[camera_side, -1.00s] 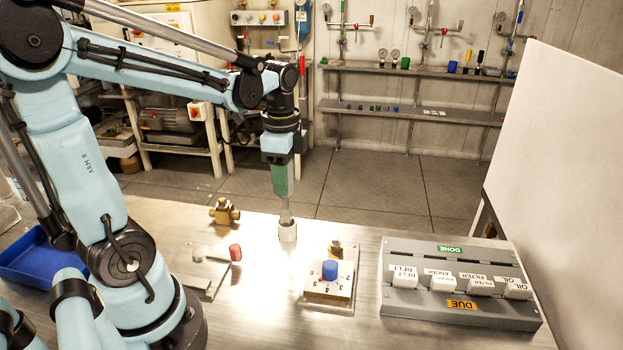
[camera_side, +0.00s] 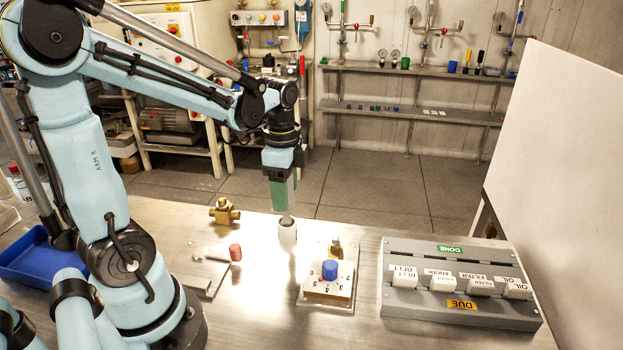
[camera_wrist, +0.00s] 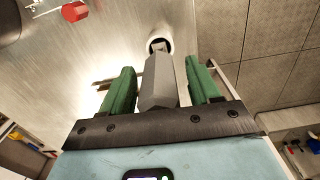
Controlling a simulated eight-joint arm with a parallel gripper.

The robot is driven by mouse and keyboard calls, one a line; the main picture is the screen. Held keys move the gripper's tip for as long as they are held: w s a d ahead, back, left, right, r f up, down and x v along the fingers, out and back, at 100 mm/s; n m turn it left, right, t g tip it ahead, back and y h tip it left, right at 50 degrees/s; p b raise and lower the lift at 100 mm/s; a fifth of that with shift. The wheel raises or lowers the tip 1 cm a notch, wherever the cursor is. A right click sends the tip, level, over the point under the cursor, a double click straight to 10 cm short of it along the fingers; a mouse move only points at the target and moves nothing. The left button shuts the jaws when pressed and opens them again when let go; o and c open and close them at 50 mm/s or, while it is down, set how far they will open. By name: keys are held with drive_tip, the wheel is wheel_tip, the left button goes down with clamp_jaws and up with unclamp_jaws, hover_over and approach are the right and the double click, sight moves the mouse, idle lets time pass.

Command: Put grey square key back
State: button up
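The grey square key (camera_wrist: 161,82) stands between my green fingers in the wrist view, its narrow far end at the dark mouth of a pale round holder (camera_wrist: 160,41). In the side view the holder (camera_side: 288,232) stands on the steel bench, and only a short piece of the key's shaft shows above it. My gripper (camera_wrist: 160,88) is open around the key, with a narrow gap on each side. In the side view my gripper (camera_side: 284,208) points down just above the holder. How deep the key sits in the holder is hidden.
A blue knob (camera_side: 329,270) on a numbered plate is to the right, a brass valve (camera_side: 225,211) and red-handled lever (camera_side: 235,252) to the left. A grey DUE/DONE rack (camera_side: 455,253) with labelled blocks stands far right. A blue tray (camera_side: 40,258) is at left.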

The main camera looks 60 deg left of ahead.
drive_tip(key=shift+r, duration=0.1)
wheel_tip(320, 180, up, 12)
drive_tip(key=shift+f, duration=0.1)
drive_tip(key=shift+d, duration=0.25)
drive_tip(key=s+d+f+n+t, duration=0.1)
drive_tip(key=d+f+n+t, duration=0.6)
drive_tip(key=d+n, duration=0.2)
drive_tip(key=shift+s+d+f, duration=0.2)
drive_tip(key=shift+f, duration=0.1)
idle(1.2)
